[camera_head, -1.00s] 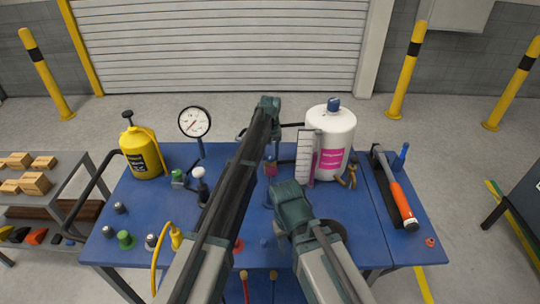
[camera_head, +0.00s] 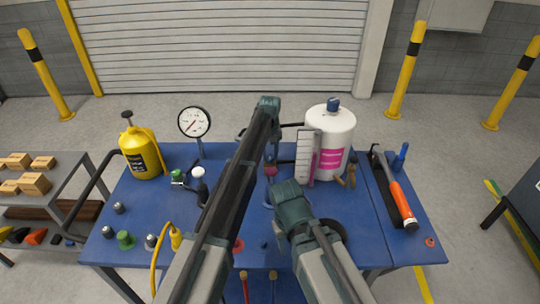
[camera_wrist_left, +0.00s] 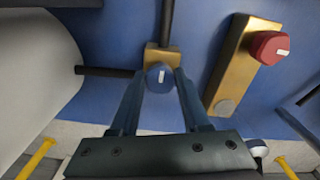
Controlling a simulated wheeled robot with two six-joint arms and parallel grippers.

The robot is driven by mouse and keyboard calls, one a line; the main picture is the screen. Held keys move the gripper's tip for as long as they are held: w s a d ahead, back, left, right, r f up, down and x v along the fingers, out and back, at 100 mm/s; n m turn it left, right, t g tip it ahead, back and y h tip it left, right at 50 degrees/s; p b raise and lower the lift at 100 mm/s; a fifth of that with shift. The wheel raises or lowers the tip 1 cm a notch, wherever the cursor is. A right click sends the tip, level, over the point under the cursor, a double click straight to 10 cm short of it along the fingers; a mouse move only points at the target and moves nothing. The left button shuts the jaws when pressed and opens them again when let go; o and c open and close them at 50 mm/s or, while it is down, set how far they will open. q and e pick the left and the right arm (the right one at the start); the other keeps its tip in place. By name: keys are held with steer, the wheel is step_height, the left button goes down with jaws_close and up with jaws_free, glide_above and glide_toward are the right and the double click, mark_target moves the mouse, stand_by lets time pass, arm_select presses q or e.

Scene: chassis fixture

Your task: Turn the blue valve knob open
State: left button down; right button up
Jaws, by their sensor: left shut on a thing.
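The blue valve knob (camera_wrist_left: 160,76) has a white mark and sits on a brass valve body in the left wrist view. My left gripper (camera_wrist_left: 161,82) is shut on it, with one finger on each side. In the head view my left gripper (camera_head: 270,130) is left of the white tank, and my own arm hides much of the valve. The mark on the knob points nearly up and down in the wrist view. My right arm's teal wrist (camera_head: 290,200) is over the front middle of the table; its fingertips are hidden.
A red knob (camera_wrist_left: 270,47) on a brass plate is beside the valve. The white tank (camera_head: 330,145) stands right of it. The gauge (camera_head: 194,122) and yellow bottle (camera_head: 140,152) are at left. A hammer (camera_head: 396,190) lies at right. Dark pipes run from the valve.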

mark_target(270, 157)
arm_select(q)
steer(key=shift+c, duration=1.9)
jaws_free()
steer(key=shift+r, duration=0.15)
arm_select(e)
steer(key=shift+r, duration=0.15)
arm_select(q)
step_height(270, 157, up, 14)
steer(key=p, duration=1.4)
steer(key=shift+f, duration=0.2)
arm_select(e)
step_height(270, 157, up, 14)
steer(key=shift+f, duration=0.2)
arm_select(q)
steer(key=shift+f, duration=0.1)
